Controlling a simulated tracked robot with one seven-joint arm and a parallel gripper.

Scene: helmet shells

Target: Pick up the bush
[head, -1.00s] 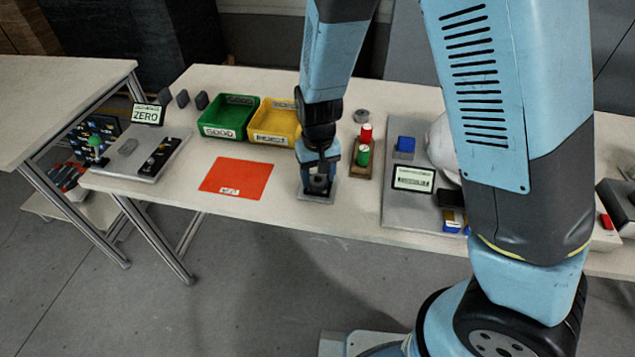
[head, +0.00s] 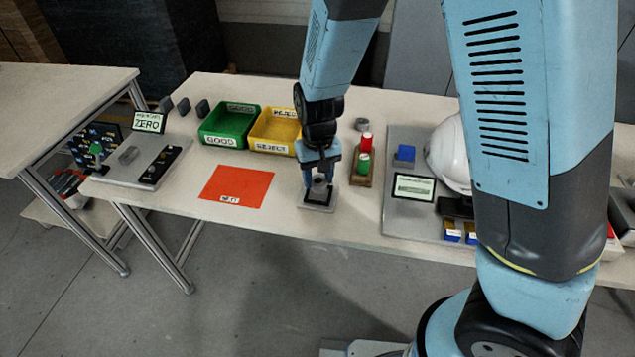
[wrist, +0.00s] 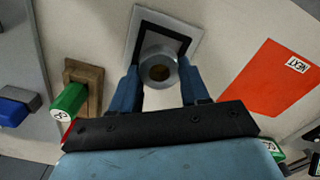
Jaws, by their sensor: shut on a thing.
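The bush is a grey metal ring with a dark bore, seen end-on in the wrist view (wrist: 158,68) and small between the fingers in the head view (head: 320,183). My gripper (head: 320,180) is shut on it, with one blue finger on each side, as the wrist view also shows (wrist: 160,88). The bush is over a small grey plate (head: 318,207) with a black square, also seen in the wrist view (wrist: 140,22). I cannot tell how large any gap is between the bush and the plate.
A wooden stand with green and red cylinders (head: 364,160) is close to the right. An orange sheet (head: 237,186) lies to the left. Green (head: 219,138) and yellow (head: 268,147) bins stand behind. A grey board (head: 400,220) with a white helmet shell (head: 448,155) is further right.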

